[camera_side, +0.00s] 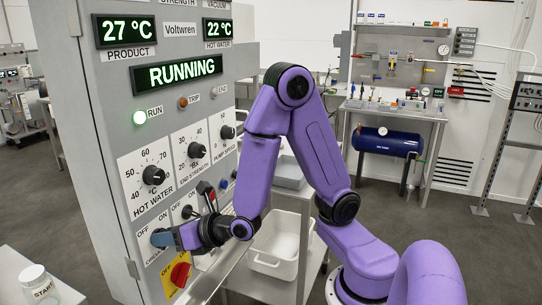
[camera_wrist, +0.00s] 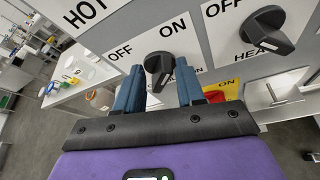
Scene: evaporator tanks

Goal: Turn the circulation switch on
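The circulation switch is a black knob (camera_wrist: 158,70) on a white plate marked OFF at left and ON at upper right in the wrist view. Its grip end points down in that view, below the two words. My gripper (camera_wrist: 160,84) has its two blue fingers at the panel, one on each side of the knob. They look very close to it, but I cannot tell whether they touch or press on it. In the side view, my gripper (camera_side: 162,238) covers the knob at the lower left of the grey control panel (camera_side: 84,150).
Beside it are the HEAT knob (camera_wrist: 268,24) and, below, a red knob on a yellow plate (camera_side: 180,273). A white tub (camera_side: 275,245) and START jar (camera_side: 39,284) stand nearby.

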